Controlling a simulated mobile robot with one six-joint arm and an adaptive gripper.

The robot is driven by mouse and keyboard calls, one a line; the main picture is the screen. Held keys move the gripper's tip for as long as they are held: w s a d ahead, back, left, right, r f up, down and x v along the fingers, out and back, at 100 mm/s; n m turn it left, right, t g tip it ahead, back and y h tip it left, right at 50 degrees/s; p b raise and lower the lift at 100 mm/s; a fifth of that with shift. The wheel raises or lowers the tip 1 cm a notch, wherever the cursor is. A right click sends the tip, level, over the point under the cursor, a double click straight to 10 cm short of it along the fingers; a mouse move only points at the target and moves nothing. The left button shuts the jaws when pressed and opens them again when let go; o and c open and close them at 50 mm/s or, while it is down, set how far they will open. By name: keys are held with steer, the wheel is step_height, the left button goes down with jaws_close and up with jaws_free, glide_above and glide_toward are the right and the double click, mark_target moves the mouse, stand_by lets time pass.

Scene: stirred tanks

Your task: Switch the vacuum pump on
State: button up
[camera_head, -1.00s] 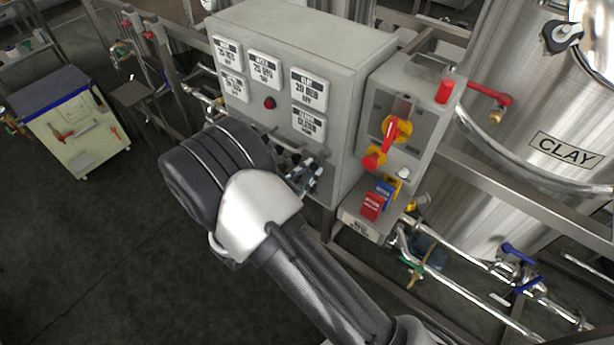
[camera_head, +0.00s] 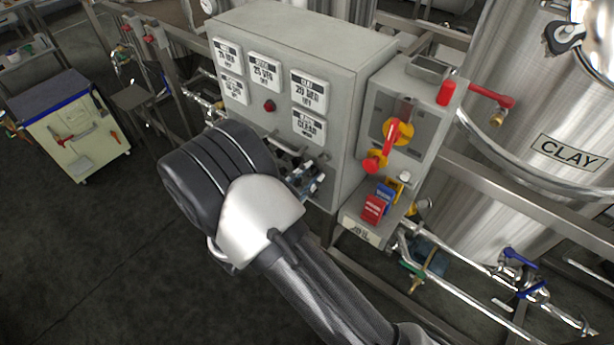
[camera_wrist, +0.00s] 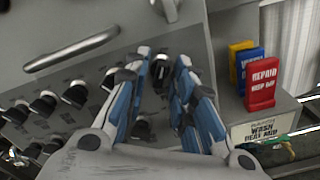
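The grey control cabinet (camera_head: 320,45) carries a row of black switches below its label plates. In the wrist view, my gripper (camera_wrist: 164,60) is open, with its blue-padded fingers apart. A black switch knob (camera_wrist: 161,76) lies between the fingers; I cannot tell whether they touch it. Another black knob (camera_wrist: 143,127) shows nearer the palm, also between the fingers. The small labels are unreadable, so I cannot tell which switch is the vacuum pump's. In the head view, my gripper (camera_head: 308,181) is at the cabinet's lower front, partly hidden by my wrist.
More black knobs (camera_wrist: 44,103) and a metal handle (camera_wrist: 72,49) are left of my gripper. To the right are red, blue and yellow tags (camera_wrist: 262,84) on a holder, a red-yellow rotary switch (camera_head: 392,132) and the CLAY tank (camera_head: 560,110). Pipes run below.

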stand_by(0.3)
steer(key=v, duration=1.2)
